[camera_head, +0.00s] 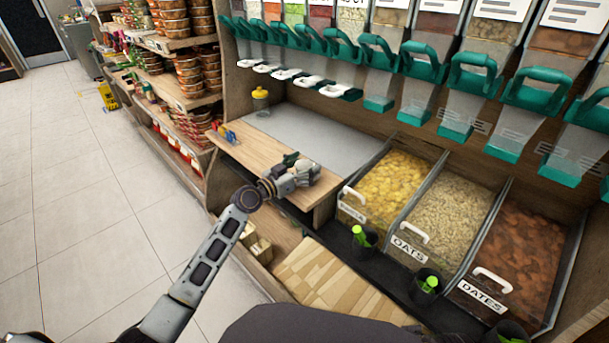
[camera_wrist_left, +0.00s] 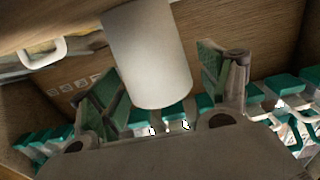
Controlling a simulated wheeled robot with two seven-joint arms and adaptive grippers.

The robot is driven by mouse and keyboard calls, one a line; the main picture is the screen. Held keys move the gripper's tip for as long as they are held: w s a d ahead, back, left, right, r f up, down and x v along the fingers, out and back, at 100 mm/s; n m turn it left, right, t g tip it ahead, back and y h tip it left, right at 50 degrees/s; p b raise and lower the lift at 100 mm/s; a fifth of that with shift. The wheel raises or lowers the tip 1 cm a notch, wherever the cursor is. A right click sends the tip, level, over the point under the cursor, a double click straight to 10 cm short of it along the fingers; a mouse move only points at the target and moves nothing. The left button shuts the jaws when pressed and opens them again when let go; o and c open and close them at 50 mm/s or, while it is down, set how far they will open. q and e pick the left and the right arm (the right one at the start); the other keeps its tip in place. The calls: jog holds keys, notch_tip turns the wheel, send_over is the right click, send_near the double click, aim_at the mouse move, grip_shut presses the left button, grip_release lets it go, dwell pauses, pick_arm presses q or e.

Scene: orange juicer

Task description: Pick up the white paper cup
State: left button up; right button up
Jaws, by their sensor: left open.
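The white paper cup (camera_wrist_left: 152,60) shows large in the left wrist view as a plain white cylinder. It stands between the two green-padded fingers of my left gripper (camera_wrist_left: 158,75). The fingers are apart, with a visible gap on the right side of the cup; I cannot tell whether the left finger touches it. In the head view my left gripper (camera_head: 308,170) is over the right end of the wooden counter board (camera_head: 255,147). I cannot make out the cup there; the gripper seems to hide it. My right gripper is not in view.
Bins of yellow pieces (camera_head: 388,180), oats (camera_head: 450,212) and dates (camera_head: 525,250) lie to the right. Dispensers with green handles (camera_head: 380,50) hang above. A yellow-lidded jar (camera_head: 261,98) stands at the back. Shelves of tubs (camera_head: 190,70) and open floor (camera_head: 80,170) lie left.

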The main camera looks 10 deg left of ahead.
pick_arm(q)
jog(key=c, duration=0.8)
jog(key=shift+r, duration=0.1)
jog(key=shift+r+p, duration=0.4)
jog(key=shift+r, duration=0.35)
jog(key=shift+r+p, duration=1.5)
jog(key=shift+r, duration=2.7)
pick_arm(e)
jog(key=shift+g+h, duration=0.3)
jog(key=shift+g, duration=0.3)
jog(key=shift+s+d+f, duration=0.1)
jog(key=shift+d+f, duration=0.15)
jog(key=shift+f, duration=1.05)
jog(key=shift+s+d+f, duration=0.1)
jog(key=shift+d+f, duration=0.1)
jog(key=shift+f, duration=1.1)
